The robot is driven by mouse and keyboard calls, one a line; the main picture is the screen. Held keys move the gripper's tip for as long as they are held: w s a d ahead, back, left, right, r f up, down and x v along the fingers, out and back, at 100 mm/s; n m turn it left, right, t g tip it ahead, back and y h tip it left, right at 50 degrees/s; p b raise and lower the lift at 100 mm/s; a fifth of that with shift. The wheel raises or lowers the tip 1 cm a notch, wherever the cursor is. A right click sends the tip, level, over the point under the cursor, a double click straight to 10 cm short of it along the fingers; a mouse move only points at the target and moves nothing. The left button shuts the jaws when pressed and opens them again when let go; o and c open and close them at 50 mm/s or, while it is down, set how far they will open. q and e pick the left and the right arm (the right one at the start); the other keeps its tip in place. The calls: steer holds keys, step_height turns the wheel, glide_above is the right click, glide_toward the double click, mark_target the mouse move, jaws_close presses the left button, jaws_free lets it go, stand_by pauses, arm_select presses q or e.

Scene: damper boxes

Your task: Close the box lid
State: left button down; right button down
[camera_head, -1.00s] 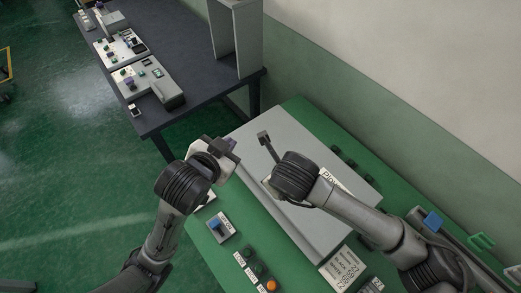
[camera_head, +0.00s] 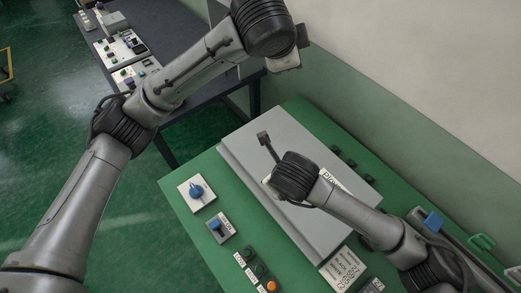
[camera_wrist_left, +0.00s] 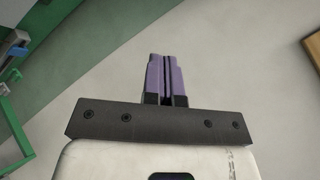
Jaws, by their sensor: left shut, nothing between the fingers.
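The grey box (camera_head: 318,243) sits on the green table, its flat grey lid panel (camera_head: 290,130) lying over it with no open gap that I can make out. My left arm is raised over the dark table's side; its gripper (camera_wrist_left: 167,79) shows purple fingers shut together and empty, pointing at the wall, well clear of the lid. My right arm reaches over the lid from the right, with its wrist above the lid's middle.
A blue knob switch (camera_head: 196,190), another blue switch (camera_head: 217,227) and push buttons (camera_head: 260,270) stand on the green table (camera_head: 178,180) left of the box. A dark table (camera_head: 190,112) with control panels (camera_head: 122,48) stands behind. A wall rises at the right.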

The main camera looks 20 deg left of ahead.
arm_select(q)
steer(key=s+a+f+m+g, duration=0.1)
steer(key=s+f+m+g, duration=0.2)
steer(key=f, duration=0.5)
steer(key=s+f+m+g, duration=0.3)
steer(key=f+m+g, duration=0.1)
steer(key=f, duration=0.5)
steer(key=s+a+f+m+g+h, duration=0.1)
steer(key=s+f+m+g, duration=0.2)
steer(key=f, duration=0.5)
steer(key=shift+a+f+m+g, duration=0.35)
steer(key=shift+m+g, duration=0.45)
steer(key=shift+g, duration=0.3)
steer(key=shift+f, duration=0.1)
steer(key=shift+s+a+f, duration=0.25)
steer(key=shift+s+f, duration=0.15)
steer(key=shift+f, duration=0.25)
